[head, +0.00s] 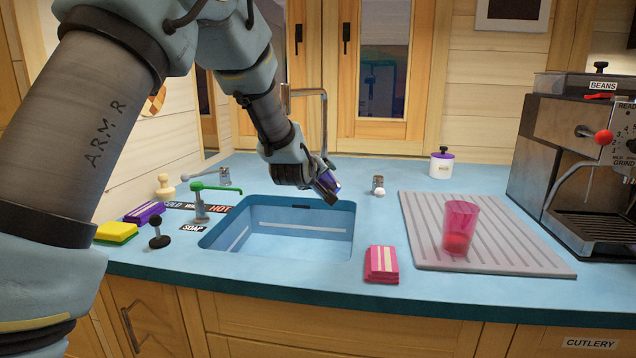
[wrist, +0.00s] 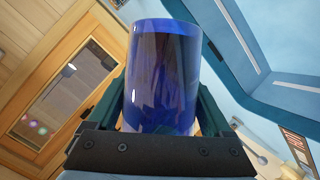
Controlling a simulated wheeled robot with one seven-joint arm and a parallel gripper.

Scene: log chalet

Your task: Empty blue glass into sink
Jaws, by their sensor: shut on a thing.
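The blue glass (wrist: 165,75) is translucent and dark blue. It is between the fingers of my gripper (wrist: 162,115) in the wrist view. In the head view my gripper (head: 328,190) is shut on it above the back right corner of the blue sink (head: 290,243), and only a small part of the glass (head: 334,186) shows. The wrist view is strongly rolled, with the sink (wrist: 290,80) at its upper right. I cannot tell what is inside the glass or its exact tilt. The sink basin looks empty.
A pink glass (head: 461,222) with a red ball stands on the grey drainboard (head: 540,264). A coffee machine (head: 565,140) stands far right.

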